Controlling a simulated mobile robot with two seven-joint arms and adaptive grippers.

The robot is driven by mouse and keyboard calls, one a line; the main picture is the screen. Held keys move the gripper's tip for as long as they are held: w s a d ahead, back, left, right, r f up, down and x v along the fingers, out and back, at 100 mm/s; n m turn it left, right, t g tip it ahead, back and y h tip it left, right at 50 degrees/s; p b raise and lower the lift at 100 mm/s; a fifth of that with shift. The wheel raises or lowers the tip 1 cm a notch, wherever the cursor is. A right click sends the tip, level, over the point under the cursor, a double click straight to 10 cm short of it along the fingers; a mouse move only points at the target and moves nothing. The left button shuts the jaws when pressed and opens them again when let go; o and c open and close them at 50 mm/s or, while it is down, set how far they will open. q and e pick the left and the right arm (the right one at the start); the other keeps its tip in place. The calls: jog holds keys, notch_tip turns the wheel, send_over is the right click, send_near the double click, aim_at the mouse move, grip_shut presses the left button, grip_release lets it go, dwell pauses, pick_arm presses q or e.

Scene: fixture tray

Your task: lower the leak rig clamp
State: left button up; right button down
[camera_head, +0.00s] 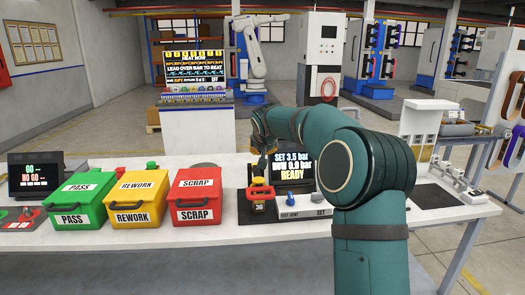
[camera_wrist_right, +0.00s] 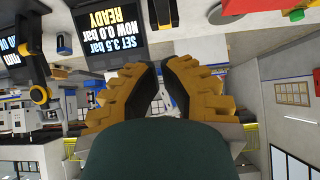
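The leak rig stands on the bench, with a dark display (camera_head: 293,170) reading SET 3.5 bar, NOW 0.0 bar, READY. A red and yellow fitting (camera_head: 259,193), apparently its clamp, sits at the display's left. My right gripper (camera_head: 262,165) is just above this fitting; contact cannot be told. In the right wrist view the display (camera_wrist_right: 105,30) appears upside down. The ridged yellow-tan fingertips (camera_wrist_right: 160,68) are a little apart, with nothing visible between them. A black arm with a yellow ring (camera_wrist_right: 40,95) shows at the left there. My left gripper is out of view.
Green PASS (camera_head: 78,202), yellow REWORK (camera_head: 137,204) and red SCRAP (camera_head: 194,202) boxes stand left of the rig. A labelled base panel (camera_head: 303,212) lies in front of the display. My right arm hides the bench right of it.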

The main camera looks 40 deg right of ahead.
notch_tip(320, 180, up, 4)
jog(key=p, duration=0.3)
pick_arm(q)
jog(key=b, duration=0.3)
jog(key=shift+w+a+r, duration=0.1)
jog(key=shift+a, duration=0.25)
pick_arm(e)
jog(key=s+a+f, duration=0.5)
jog(key=s, duration=0.3)
jog(key=s+a+f+n+g+y, duration=0.1)
jog(key=a+f+n+y, duration=0.15)
jog(key=a+f, duration=1)
jog(key=s+a+f+n+g+y, duration=0.2)
jog(key=a+f+y, duration=0.2)
jog(key=a+f, duration=0.85)
jog(key=s+a+f+g+y, duration=0.1)
jog(key=s+a+f, duration=0.4)
jog(key=s+f, duration=0.4)
jog(key=s+a+f+g+y, duration=0.1)
jog(key=s+a+f+g, duration=0.1)
jog(key=s+a+f, duration=0.3)
jog(key=s+f, duration=0.4)
jog(key=s, duration=0.1)
jog(key=shift+s+a, duration=0.25)
jog(key=shift+s, duration=0.1)
